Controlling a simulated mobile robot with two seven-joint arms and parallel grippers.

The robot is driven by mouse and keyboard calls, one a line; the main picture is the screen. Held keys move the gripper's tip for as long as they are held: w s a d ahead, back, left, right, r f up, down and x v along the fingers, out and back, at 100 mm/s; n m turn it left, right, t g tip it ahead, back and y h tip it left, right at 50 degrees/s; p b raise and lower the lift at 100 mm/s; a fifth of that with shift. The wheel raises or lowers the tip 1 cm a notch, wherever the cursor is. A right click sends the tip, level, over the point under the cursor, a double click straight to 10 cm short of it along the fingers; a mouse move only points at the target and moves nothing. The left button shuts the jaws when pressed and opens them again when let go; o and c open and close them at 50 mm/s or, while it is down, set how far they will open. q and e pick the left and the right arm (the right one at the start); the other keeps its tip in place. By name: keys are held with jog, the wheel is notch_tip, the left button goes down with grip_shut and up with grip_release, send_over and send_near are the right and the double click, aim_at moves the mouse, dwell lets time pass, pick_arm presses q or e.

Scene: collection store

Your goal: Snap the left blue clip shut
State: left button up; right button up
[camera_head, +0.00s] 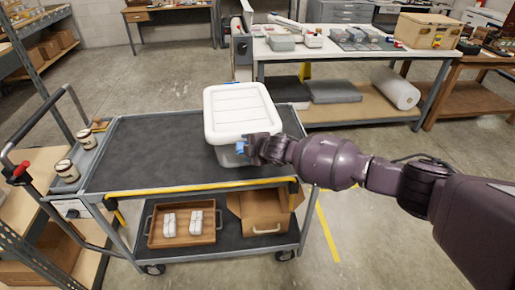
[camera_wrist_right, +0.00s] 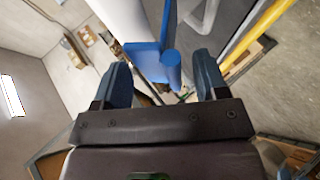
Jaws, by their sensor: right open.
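A white lidded box (camera_head: 237,112) stands on the dark top of a cart. One blue clip (camera_head: 241,146) shows at the box's near end, partly hidden by my right gripper (camera_head: 255,149). In the right wrist view the blue clip (camera_wrist_right: 152,62) has a flat plate and a rounded part, and lies between the open fingers of my right gripper (camera_wrist_right: 163,78). Gaps show on both sides of it. I cannot tell whether the clip is latched. My left gripper is not in view.
The cart top (camera_head: 145,150) is bare left of the box, with two jars (camera_head: 67,171) on a side tray. The lower shelf holds a wooden tray (camera_head: 182,224) and an open cardboard box (camera_head: 263,212). A white workbench (camera_head: 330,50) stands behind.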

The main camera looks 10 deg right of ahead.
jog(key=v, duration=1)
jog(key=shift+s+b, duration=0.2)
jog(key=shift+b, duration=0.15)
jog(key=shift+d, duration=0.1)
